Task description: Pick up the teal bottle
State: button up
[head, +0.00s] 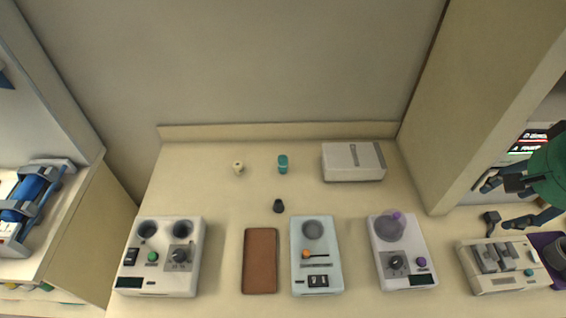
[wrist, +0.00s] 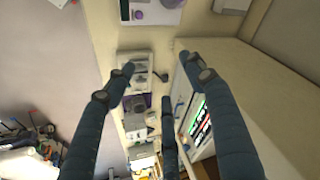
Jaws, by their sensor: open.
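The teal bottle (head: 283,164) is small and stands at the back of the counter, near the middle of the head view. Nothing covers it there. I do not see it in the wrist view. My gripper (head: 494,204) is at the far right of the head view, well to the right of the bottle and beyond the tan upright panel. Its fingers are spread and nothing is between them. In the wrist view my gripper (wrist: 158,74) shows dark blue fingers, open and empty.
A white box (head: 353,172) lies right of the bottle, a cream knob-like item (head: 238,168) left, and a small dark item (head: 279,206) in front. Several devices and a brown pad (head: 260,262) line the front. The tan panel (head: 462,110) stands between my gripper and the bottle.

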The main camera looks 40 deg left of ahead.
jog(key=w+a+f+g+p, duration=0.1)
jog(key=w+a, duration=0.4)
jog(key=a, duration=0.3)
jog(key=w+a+p, duration=0.1)
jog(key=w+a, duration=0.3)
jog(key=a, duration=0.3)
jog(key=g+h+p, duration=0.1)
jog(key=g+p, duration=0.2)
jog(key=p, duration=0.4)
send_over(283, 157)
notch_tip(283, 157, down, 28)
jog(key=shift+w+d+r, duration=0.1)
jog(key=shift+w, duration=0.05)
jog(key=shift+f, duration=0.25)
jog(key=shift+f, duration=0.1)
jog(key=shift+f, duration=4.15)
